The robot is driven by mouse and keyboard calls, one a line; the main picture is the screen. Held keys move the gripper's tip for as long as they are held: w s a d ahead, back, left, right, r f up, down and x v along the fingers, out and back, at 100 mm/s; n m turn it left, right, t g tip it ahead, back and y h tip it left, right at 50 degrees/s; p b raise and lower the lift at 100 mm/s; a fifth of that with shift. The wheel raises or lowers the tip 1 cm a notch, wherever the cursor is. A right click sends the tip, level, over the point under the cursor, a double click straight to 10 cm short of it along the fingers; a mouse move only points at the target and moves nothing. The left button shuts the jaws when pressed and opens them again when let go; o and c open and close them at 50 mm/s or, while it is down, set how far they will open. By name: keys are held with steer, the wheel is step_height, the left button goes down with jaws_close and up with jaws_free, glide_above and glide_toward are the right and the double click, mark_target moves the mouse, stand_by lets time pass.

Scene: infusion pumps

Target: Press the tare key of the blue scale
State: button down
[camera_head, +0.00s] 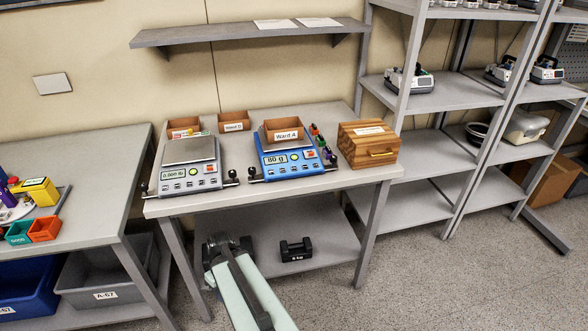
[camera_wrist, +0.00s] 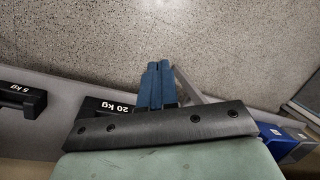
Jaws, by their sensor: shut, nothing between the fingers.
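The blue scale (camera_head: 287,167) stands on the middle table, right of a grey scale. Its display reads 80 g and a box marked Ward A (camera_head: 286,136) sits on its pan. A row of keys (camera_head: 287,170) and coloured round buttons show on its front; their labels are too small to read, so I cannot tell which is tare. My gripper (camera_wrist: 158,66) is shut and empty, its blue fingers together in the wrist view. In the head view my arm reaches in from below, in front of the lower shelf, with its end below and left of the blue scale.
The grey scale (camera_head: 191,165) is left of the blue one. A wooden box (camera_head: 368,148) is at the right. Dark knobs stand by the table's front edge. A black weight (camera_head: 296,249) lies on the lower shelf (camera_head: 335,250). A wall shelf (camera_head: 250,34) hangs above the table.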

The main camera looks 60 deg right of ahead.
mark_target(298, 172)
steer(key=s+d+r+t+h, duration=0.1)
steer(key=s+d+r+t, duration=0.1)
steer(key=d+r, duration=0.6)
steer(key=s+d+r+t+h, duration=0.1)
steer(key=s+d+r+t, duration=0.1)
steer(key=d+r, duration=0.7)
steer(key=s+d+r+m+t+h, duration=0.1)
steer(key=s+d+r, duration=0.1)
steer(key=d+r, duration=0.7)
steer(key=shift+s+d+r+t, duration=0.1)
steer(key=shift+d+r+t, duration=0.1)
steer(key=shift+r, duration=0.3)
steer(key=shift+d+r+t, duration=0.1)
steer(key=shift+r+t, duration=0.1)
steer(key=shift+r, duration=0.25)
steer(key=d+r+t, duration=0.1)
steer(key=d+r, duration=0.1)
steer(key=r, duration=0.1)
steer(key=d+r+t+y, duration=0.1)
steer(key=d+r, duration=0.2)
steer(key=shift+m+t, duration=0.3)
steer(key=shift+t, duration=0.1)
steer(key=s+d+r+t, duration=0.1)
steer(key=d+r+t, duration=0.1)
steer(key=d+r, duration=0.2)
step_height(298, 172, up, 3)
steer(key=shift+s+r+t+y, duration=0.15)
steer(key=shift+s+t+y, duration=0.15)
steer(key=shift+y, duration=0.1)
